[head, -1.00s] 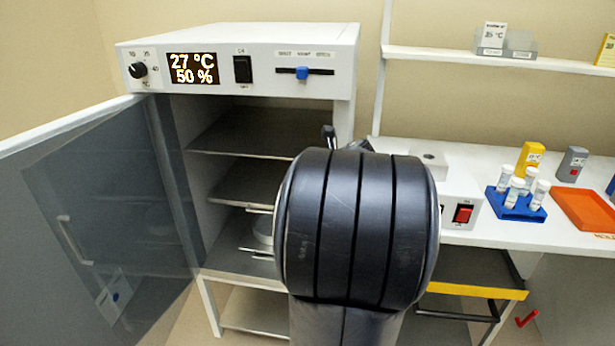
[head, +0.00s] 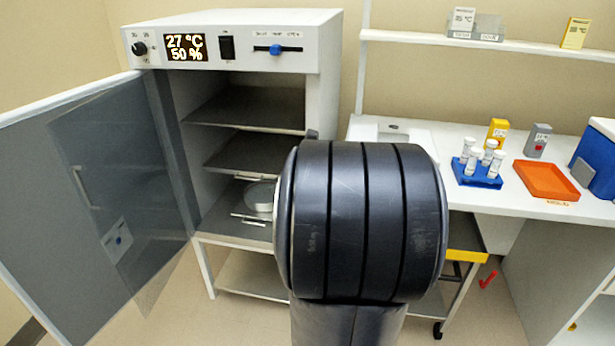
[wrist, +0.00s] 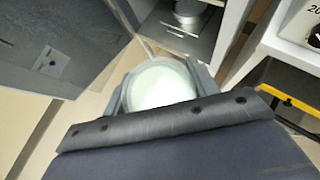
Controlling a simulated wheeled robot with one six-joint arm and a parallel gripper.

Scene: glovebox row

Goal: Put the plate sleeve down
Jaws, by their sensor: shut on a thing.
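In the wrist view, my gripper (wrist: 160,80) is shut on a round, pale, whitish thing, seemingly the plate sleeve (wrist: 162,88), with a grey finger on each side of it. The sleeve is held in the air, in front of the open incubator (head: 232,40). In the head view, my own dark arm link hides the gripper and the sleeve. A round, pale stack (head: 260,196) stands on the incubator's lowest shelf (head: 220,224); it also shows in the wrist view (wrist: 188,14).
The incubator door (head: 110,190) stands wide open at the left. On the bench (head: 480,195) to the right are a blue rack (head: 477,176) with several tubes, an orange tray (head: 546,180) and small boxes. The upper incubator shelves (head: 250,108) look empty.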

